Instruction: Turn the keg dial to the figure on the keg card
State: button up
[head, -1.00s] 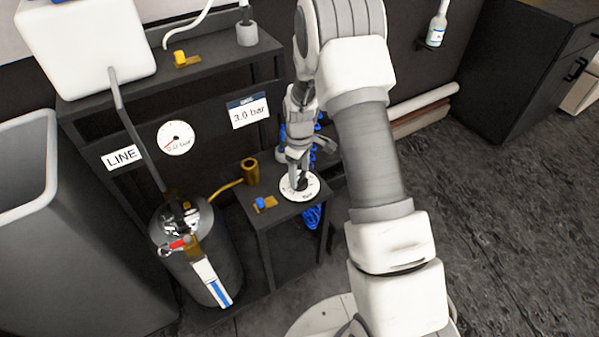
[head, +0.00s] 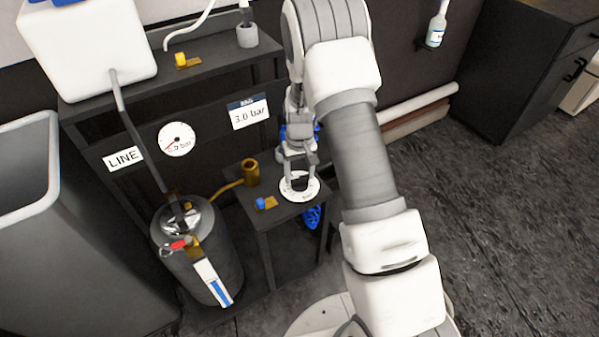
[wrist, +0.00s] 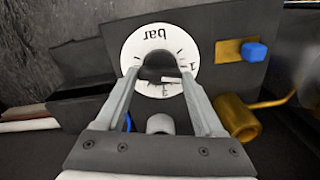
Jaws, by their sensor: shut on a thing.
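The keg dial (head: 300,194) is a white disc marked "bar" with a dark knob, on a small dark stand. It also shows in the wrist view (wrist: 137,48), where its knob (wrist: 158,66) lies between my fingers. My gripper (head: 298,182) points down at the dial, its two fingers shut on the knob; it shows in the wrist view too (wrist: 160,82). The keg card (head: 249,112) reads 3.0 bar. The round gauge (head: 177,139) left of it shows a small figure that looks like 0.7 bar. The metal keg (head: 190,245) stands at lower left.
A blue-handled valve (head: 264,203) and a brass fitting (head: 251,171) sit on the stand left of the dial. A grey bin (head: 50,230) is at far left, and a white tank (head: 88,50) is on the shelf. The floor at right is clear.

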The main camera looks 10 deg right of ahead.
aim_at(300, 177)
jog(key=m+p, duration=0.1)
jog(key=m, duration=0.6)
jog(key=shift+r, duration=0.1)
jog(key=m+p, duration=0.1)
jog(key=m, duration=0.2)
jog(key=shift+m, duration=0.4)
jog(key=shift+m+p, duration=0.65)
jog(key=shift+m, duration=1.25)
jog(key=o, duration=1.4)
notch_tip(300, 177, up, 17)
jog(key=p, duration=0.3)
jog(key=shift+r, duration=0.15)
